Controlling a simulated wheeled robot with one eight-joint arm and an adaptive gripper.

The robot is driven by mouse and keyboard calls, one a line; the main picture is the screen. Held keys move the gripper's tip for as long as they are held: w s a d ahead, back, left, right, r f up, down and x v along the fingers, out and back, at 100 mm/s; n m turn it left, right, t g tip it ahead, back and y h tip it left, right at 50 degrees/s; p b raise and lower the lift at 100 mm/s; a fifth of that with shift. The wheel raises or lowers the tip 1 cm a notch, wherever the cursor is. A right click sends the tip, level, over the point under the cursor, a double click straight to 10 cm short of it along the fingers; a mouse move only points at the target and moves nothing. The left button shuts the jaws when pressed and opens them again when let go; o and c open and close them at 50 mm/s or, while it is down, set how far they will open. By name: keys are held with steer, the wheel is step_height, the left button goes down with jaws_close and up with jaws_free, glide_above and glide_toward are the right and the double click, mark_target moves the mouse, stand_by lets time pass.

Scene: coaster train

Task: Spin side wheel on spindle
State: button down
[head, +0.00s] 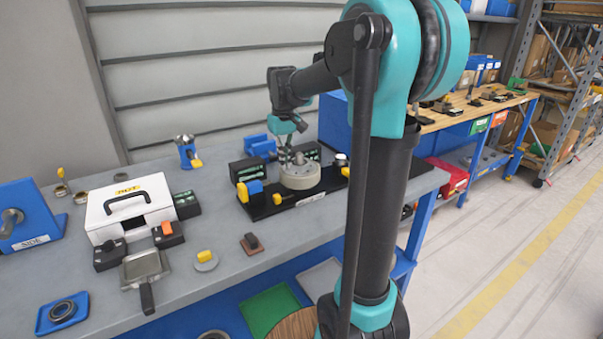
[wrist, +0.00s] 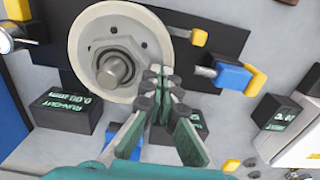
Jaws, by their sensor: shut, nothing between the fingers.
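The side wheel (head: 299,178) is a pale grey-beige disc lying flat on a black base plate at the back of the bench. In the wrist view the wheel (wrist: 88,30) fills the upper left, with the spindle (wrist: 116,69) and its hex nut standing through its middle. My gripper (wrist: 157,78) is shut and empty, its fingertips together over the wheel's rim beside the nut. In the head view my gripper (head: 290,154) points down at the wheel from above. I cannot tell whether the fingertips touch the wheel.
A run-out display (wrist: 67,108), a blue-and-yellow block (wrist: 232,76) and a yellow-tipped part (wrist: 190,37) surround the wheel closely. A white case (head: 130,205), a dustpan-like tray (head: 145,266) and a blue stand marked SIDE (head: 28,220) are to the left on the bench.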

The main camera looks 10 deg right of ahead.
mark_target(313, 172)
steer(key=shift+f, duration=0.55)
stand_by(0.6)
steer(key=shift+s+d+f, duration=0.1)
steer(key=shift+s+d, duration=0.25)
steer(key=shift+s, duration=0.2)
steer(key=shift+s+d, duration=0.35)
steer(key=shift+s, duration=0.2)
steer(key=shift+s+d, duration=0.35)
steer(key=shift+d, duration=0.2)
steer(key=shift+s+d, duration=0.3)
steer(key=shift+d, duration=0.25)
steer(key=shift+d+r, duration=0.2)
steer(key=shift+d, duration=1.1)
steer(key=shift+w+d+f, duration=0.1)
steer(key=shift+w+d, duration=0.2)
steer(key=shift+d, duration=0.25)
steer(key=shift+w+d+f, duration=0.1)
steer(key=shift+w+d, duration=0.15)
steer(key=shift+d, duration=0.25)
steer(key=shift+r, duration=0.1)
steer(key=shift+r, duration=3)
